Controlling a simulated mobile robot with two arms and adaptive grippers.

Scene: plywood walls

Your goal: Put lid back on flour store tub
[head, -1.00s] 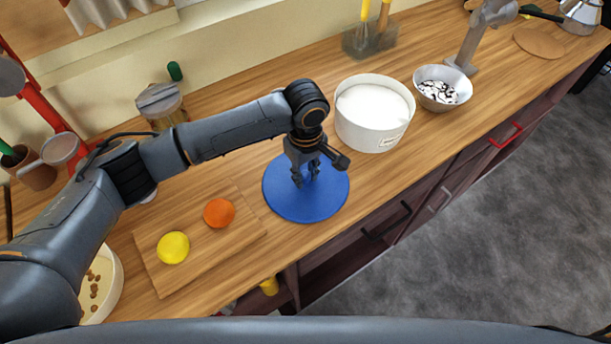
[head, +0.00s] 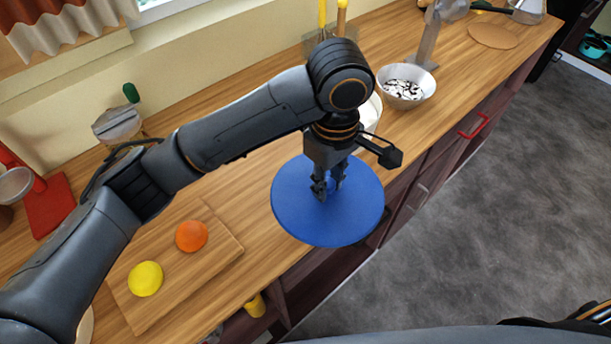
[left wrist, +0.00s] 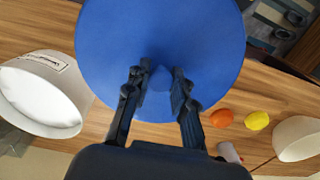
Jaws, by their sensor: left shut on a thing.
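The blue round lid (head: 305,220) is in my left gripper (head: 328,188), shut on the small knob at its middle. The lid looks raised above the counter and overlaps the counter's front edge in the head view. The left wrist view shows the lid (left wrist: 205,40) beyond the fingers (left wrist: 160,88). The white flour tub (head: 371,114) stands open on the counter, mostly hidden behind my left arm in the head view. In the left wrist view the tub (left wrist: 62,72) is at the left, its open mouth visible, apart from the lid. My right gripper is not visible.
A cutting board (head: 215,262) with an orange (head: 191,236) and a lemon (head: 145,279) lies left of the lid. A glass jar (head: 118,125) stands behind my arm.

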